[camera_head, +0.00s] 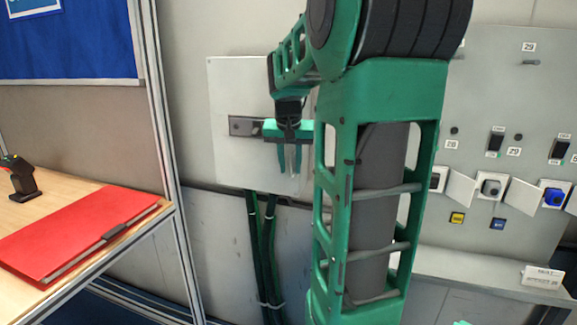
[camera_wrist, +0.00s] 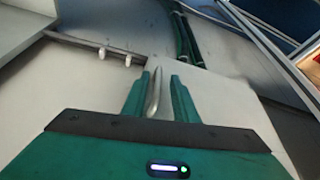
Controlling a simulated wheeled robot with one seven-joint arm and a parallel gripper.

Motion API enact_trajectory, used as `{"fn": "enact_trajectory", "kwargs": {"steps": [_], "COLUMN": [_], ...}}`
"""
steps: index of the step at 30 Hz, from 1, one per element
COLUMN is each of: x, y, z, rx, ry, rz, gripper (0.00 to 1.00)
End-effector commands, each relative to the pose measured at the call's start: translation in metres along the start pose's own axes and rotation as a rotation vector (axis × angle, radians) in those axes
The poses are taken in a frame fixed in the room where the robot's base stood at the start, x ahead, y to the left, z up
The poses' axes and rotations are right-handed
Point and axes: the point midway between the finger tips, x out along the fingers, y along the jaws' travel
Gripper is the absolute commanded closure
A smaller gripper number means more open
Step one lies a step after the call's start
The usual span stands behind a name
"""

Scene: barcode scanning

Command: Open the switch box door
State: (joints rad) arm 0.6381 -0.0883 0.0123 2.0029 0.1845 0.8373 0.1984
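The switch box door (camera_head: 232,88) is a flat light-grey panel on the wall behind my gripper in the head view. It looks shut, though my arm hides its right part. The door face (camera_wrist: 215,95) also fills the middle of the wrist view. A slim silver handle (camera_wrist: 153,94) stands out from it. My gripper (camera_head: 289,172) points down in front of the panel. In the wrist view my gripper's green fingers (camera_wrist: 160,84) stand apart on either side of the handle. The handle is close to the left finger, with a visible gap to the right finger.
Dark cables (camera_head: 265,255) run down the wall below the panel. A control panel (camera_head: 490,90) with switches and sockets is right.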

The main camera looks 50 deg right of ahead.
Motion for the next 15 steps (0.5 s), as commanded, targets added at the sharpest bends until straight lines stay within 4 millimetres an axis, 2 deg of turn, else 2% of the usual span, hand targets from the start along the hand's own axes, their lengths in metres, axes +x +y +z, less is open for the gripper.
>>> {"fn": "enact_trajectory", "kwargs": {"steps": [7,10,11,15], "x": [0.0005,0.0004,0.0003,0.0002], "y": [0.0002,0.0002,0.0001,-0.0011], "z": [-0.0001,-0.0001,-0.0002,-0.0003], "rx": [0.000,0.000,0.000,-0.003], "ry": [0.000,0.000,0.000,0.001], "rz": [0.000,0.000,0.000,-0.002], "gripper": [0.74,0.97,1.00,1.00]}}
